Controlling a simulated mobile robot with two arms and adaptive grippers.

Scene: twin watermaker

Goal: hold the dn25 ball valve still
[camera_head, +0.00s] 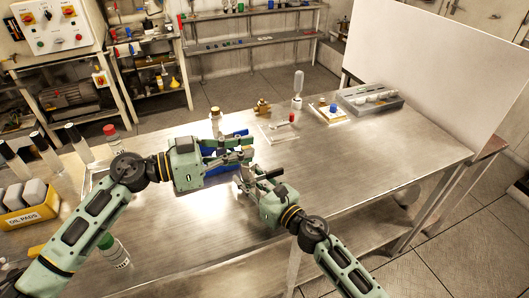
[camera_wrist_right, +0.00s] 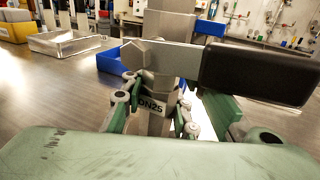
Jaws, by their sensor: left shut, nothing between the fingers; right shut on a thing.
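The DN25 ball valve (camera_wrist_right: 176,62) stands upright in the right wrist view, a grey metal body with a hexagonal end. Its lever has a black grip (camera_wrist_right: 262,76) pointing right. A "DN25" label (camera_wrist_right: 150,107) shows low on it. My right gripper (camera_wrist_right: 152,108) is shut on the valve's lower part, a finger on each side. In the head view my right gripper (camera_head: 245,180) is over the middle of the bench, and the valve is small and partly hidden there. My left gripper (camera_head: 246,149) is shut and empty, close above and beside the valve; whether it touches is unclear.
A blue bin (camera_head: 226,164) lies behind the grippers on the steel bench (camera_head: 370,165). Bottles and a yellow oil pads box (camera_head: 30,218) stand at left. Small fittings and a grey tray (camera_head: 368,99) are at the back right, before a white panel (camera_head: 440,75). The bench's right front is clear.

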